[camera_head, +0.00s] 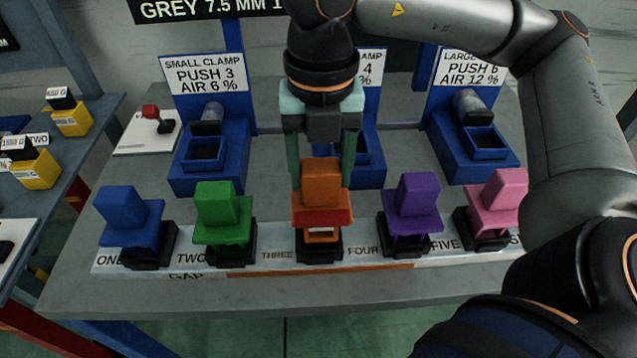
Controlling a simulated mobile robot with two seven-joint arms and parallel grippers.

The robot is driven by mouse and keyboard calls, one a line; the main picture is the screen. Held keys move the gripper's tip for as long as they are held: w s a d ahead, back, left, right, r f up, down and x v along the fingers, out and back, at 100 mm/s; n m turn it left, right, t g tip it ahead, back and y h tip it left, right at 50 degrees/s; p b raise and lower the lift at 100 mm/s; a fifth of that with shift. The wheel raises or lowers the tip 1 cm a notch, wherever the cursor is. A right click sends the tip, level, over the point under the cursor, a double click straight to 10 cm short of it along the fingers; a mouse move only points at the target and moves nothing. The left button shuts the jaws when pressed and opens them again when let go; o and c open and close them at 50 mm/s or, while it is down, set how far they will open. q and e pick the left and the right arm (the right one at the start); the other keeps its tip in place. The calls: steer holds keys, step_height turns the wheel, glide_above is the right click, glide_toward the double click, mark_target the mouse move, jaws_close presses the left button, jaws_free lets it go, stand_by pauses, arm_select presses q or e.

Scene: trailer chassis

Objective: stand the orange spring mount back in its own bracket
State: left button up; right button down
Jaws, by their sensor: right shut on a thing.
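The orange spring mount (321,188) is upright between the fingers of my right gripper (320,168), at the THREE place in the row. The gripper points down and is shut on the mount's upper block. The black bracket (320,253) is directly below the mount, with some orange showing in its opening. I cannot tell whether the mount's foot is seated in the bracket or just above it. My left gripper is not in view.
Blue (128,220), green (222,215), purple (411,205) and pink (497,200) mounts stand in black brackets on both sides. Blue clamp stations (208,165) stand behind the row. A red-knobbed switch (152,115) is at the back left.

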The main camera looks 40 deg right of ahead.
steer(key=shift+w+f, duration=0.2)
steer(key=shift+f, duration=1.5)
steer(key=shift+f+b, duration=0.25)
steer(key=shift+b, duration=0.2)
steer(key=shift+c, duration=0.6)
jaws_free()
steer(key=shift+r, duration=0.2)
steer(key=shift+r+p, duration=0.2)
steer(key=shift+p, duration=0.25)
step_height(320, 180, up, 12)
steer(key=shift+f+p, duration=0.15)
steer(key=shift+p, duration=0.25)
